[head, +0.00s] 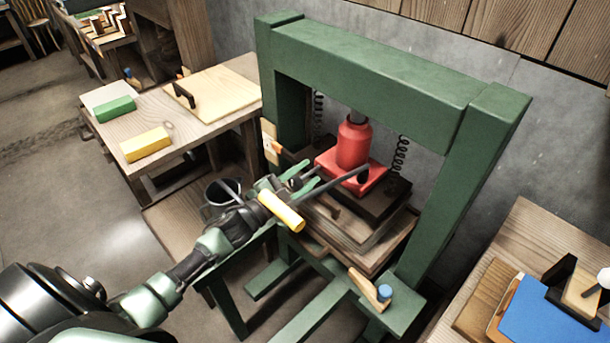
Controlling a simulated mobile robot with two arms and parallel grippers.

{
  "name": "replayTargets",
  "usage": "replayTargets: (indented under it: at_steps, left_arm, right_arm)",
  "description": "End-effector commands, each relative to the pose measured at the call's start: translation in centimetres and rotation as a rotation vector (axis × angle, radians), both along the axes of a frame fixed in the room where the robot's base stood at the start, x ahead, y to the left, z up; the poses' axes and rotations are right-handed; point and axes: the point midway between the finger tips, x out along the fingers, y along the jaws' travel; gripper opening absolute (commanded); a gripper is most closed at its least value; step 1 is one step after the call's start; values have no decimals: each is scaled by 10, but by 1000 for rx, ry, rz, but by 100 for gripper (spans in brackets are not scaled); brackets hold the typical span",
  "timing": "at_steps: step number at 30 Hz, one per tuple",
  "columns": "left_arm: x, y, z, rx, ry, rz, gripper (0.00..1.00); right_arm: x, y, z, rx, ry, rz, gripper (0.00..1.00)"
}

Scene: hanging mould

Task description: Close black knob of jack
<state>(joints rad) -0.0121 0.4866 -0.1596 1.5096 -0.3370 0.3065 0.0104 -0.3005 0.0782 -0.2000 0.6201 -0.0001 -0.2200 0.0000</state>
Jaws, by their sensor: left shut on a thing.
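The red jack (353,146) stands upright on a red base inside the green press frame (375,68). A dark rod (330,183) runs in front of the jack's base and ends at a black knob (363,174) on the right. My left gripper (302,181) is at the front left of the jack. Its green fingers are shut around the rod's left part, apart from the black knob; the exact contact is small and partly hidden. A yellow cylinder (281,211) is right beside the gripper; I cannot tell what it is fixed to. My right gripper is not in view.
A wooden table (190,133) at left holds a green block (115,109), a yellow block (146,145) and a board. A dark bucket (221,193) stands near my left arm. Another table (535,235) at right holds a blue item (545,315). Frame posts flank the jack.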

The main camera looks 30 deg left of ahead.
Motion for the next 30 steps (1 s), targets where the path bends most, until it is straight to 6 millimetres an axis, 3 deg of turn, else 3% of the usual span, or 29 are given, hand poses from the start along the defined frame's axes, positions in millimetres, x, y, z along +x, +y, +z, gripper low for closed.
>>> replayTargets:
  at_steps: [7,8,9,10,21,30]
  left_arm:
    - [-1,-1,-2,3,3,-2,0]
    - [-1,-1,-2,3,3,-2,43]
    - [-1,-1,-2,3,3,-2,54]
    - [-1,-1,-2,3,3,-2,58]
    - [-4,1,-2,1,2,-1,58]
    - [-50,16,-7,3,4,-2,58]
  right_arm:
    - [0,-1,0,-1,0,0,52]
    - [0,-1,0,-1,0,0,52]
    - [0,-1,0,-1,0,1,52]
    - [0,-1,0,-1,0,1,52]
    - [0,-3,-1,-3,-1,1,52]
    - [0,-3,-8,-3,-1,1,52]
